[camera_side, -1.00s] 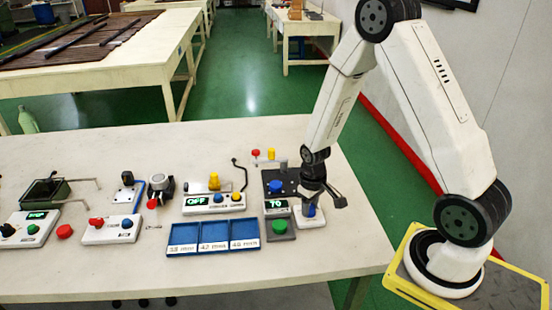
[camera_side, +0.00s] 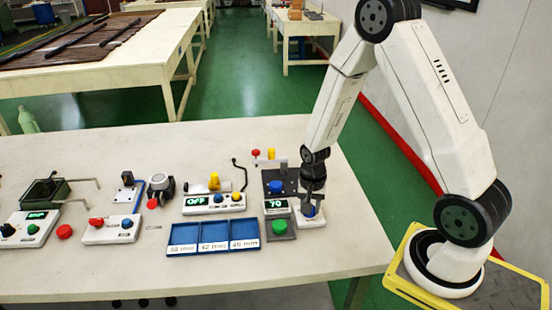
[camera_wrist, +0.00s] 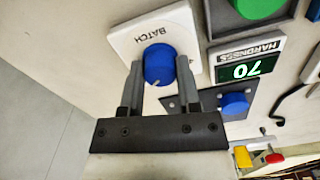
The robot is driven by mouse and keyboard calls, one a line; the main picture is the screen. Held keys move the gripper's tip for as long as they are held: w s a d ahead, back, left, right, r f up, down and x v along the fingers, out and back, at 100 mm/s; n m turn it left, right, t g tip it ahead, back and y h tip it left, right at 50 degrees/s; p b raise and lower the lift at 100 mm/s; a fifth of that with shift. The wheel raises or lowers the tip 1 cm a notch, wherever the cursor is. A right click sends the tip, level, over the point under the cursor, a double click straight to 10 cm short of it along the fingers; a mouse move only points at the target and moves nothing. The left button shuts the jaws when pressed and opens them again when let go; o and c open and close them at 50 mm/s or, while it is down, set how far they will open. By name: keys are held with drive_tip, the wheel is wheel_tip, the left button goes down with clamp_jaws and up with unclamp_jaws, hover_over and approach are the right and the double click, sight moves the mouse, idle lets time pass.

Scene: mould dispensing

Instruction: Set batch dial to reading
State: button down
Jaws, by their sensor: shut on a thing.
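The batch dial is a blue knob (camera_wrist: 159,64) on a white base labelled BATCH (camera_wrist: 128,35) in the wrist view. My gripper (camera_wrist: 160,72) has a finger on each side of the knob and is shut on it. In the side view the white base (camera_side: 311,222) sits at the right end of the table's row of devices, and my gripper (camera_side: 311,205) points down onto it, hiding most of the knob. The dial's reading cannot be made out.
Beside the dial are a hardness display reading 70 (camera_wrist: 240,70), a green button (camera_side: 279,227) and a device with a blue knob (camera_side: 277,187). A blue tray (camera_side: 183,248) with labelled compartments lies to the left. The table front near the dial is clear.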

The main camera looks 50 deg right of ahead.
drive_tip(key=shift+m, duration=0.6)
drive_tip(key=shift+c, duration=1.6)
unclamp_jaws()
drive_tip(key=shift+r, duration=0.2)
drive_tip(key=shift+r, duration=3.75)
